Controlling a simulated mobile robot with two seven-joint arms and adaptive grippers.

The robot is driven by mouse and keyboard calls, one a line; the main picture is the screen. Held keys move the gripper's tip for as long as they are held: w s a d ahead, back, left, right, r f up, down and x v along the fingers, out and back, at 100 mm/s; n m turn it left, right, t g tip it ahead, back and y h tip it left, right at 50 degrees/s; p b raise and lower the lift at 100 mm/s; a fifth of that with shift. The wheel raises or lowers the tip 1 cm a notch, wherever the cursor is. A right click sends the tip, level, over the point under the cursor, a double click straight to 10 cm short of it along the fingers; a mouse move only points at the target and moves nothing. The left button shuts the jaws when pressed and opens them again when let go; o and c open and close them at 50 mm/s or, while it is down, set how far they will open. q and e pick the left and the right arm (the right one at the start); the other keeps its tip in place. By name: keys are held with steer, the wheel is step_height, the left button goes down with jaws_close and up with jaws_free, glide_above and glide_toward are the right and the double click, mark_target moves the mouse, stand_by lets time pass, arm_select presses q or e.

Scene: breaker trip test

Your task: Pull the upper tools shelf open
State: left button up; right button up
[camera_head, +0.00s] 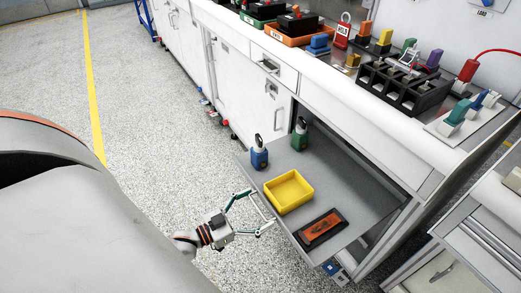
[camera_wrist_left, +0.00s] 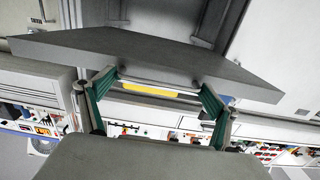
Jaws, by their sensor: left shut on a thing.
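The grey shelf (camera_head: 343,204) stands well out of the workbench cabinet, its top in full view. It also shows in the wrist view as a wide grey slab (camera_wrist_left: 70,42). My left gripper (camera_head: 259,209) is at the shelf's outer front edge. My right gripper is not in view.
The bench top (camera_head: 350,92) carries breakers and coloured parts. Speckled floor (camera_head: 150,130) is clear left of the shelf.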

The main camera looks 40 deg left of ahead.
arm_select(q)
steer(key=shift+s, duration=0.1)
steer(key=o, duration=1.4)
steer(key=v, duration=1.2)
steer(key=shift+d, duration=0.1)
